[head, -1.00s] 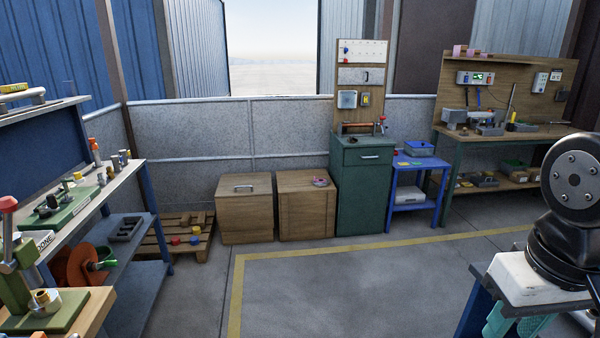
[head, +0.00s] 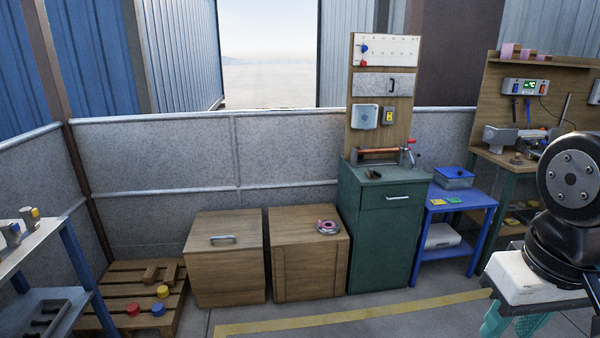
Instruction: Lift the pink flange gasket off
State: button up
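A pink ring, seemingly the flange gasket (head: 328,226), lies on top of the right-hand wooden box (head: 310,262) in the head view. Something grey shows at the ring; it is too small to tell how the two sit together. My gripper is not in view. Only part of my own arm shows at the right edge, well apart from the box.
A wooden box with a handle (head: 223,270) stands left of the gasket's box. A green cabinet (head: 380,235) stands close on its right, then a blue table (head: 458,215). A pallet (head: 125,300) with coloured pieces lies at left. The floor in front (head: 400,325) is clear.

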aim_at(327, 222)
jog(key=i, duration=2.75)
jog(key=u, duration=0.2)
